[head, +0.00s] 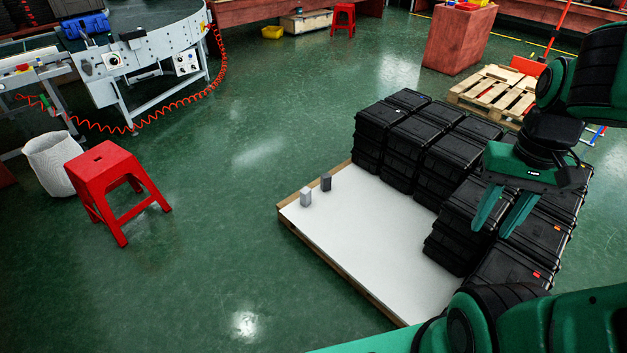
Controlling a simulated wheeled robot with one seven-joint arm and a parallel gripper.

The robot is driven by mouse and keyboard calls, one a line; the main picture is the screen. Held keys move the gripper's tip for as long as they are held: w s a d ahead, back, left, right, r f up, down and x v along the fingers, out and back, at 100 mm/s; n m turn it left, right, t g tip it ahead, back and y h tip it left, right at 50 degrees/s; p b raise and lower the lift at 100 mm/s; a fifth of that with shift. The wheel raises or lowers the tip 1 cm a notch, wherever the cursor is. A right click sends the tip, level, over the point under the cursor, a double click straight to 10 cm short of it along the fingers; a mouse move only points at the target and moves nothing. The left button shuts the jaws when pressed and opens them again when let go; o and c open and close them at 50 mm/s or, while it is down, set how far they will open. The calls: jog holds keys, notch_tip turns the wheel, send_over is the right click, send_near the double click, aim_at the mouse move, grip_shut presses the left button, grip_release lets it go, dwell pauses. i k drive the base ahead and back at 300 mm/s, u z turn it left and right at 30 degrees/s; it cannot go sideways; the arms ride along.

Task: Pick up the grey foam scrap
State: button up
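Two small upright blocks stand close together near the far left corner of a white-topped pallet (385,235). One is light grey (305,197); the other is dark grey (326,181), slightly behind and to the right. I cannot tell from this view which of them is the grey foam scrap. My gripper (492,231) is at the right, its two green fingers pointing down and spread apart. It is open and empty, in front of the black cases in the picture and well to the right of both blocks.
Stacked black cases (408,136) fill the pallet's back and right. A red stool (104,160) and white bin (47,160) stand at the left, near the curved conveyor (140,45). A wooden pallet (490,92) lies behind the cases. The green floor left of the white-topped pallet is clear.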

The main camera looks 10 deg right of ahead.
aim_at(306, 193)
jog(key=u, duration=0.05)
jog(key=k, duration=1.15)
jog(key=u, duration=0.4)
jog(key=i, duration=0.4)
jog(key=u, duration=0.65)
jog(key=i, duration=1.15)
jog(key=u, duration=0.35)
jog(key=i, duration=1.2)
jog(key=z, duration=0.8)
jog(key=i, duration=1)
jog(key=z, duration=0.7)
jog(key=i, duration=0.35)
jog(key=z, duration=0.25)
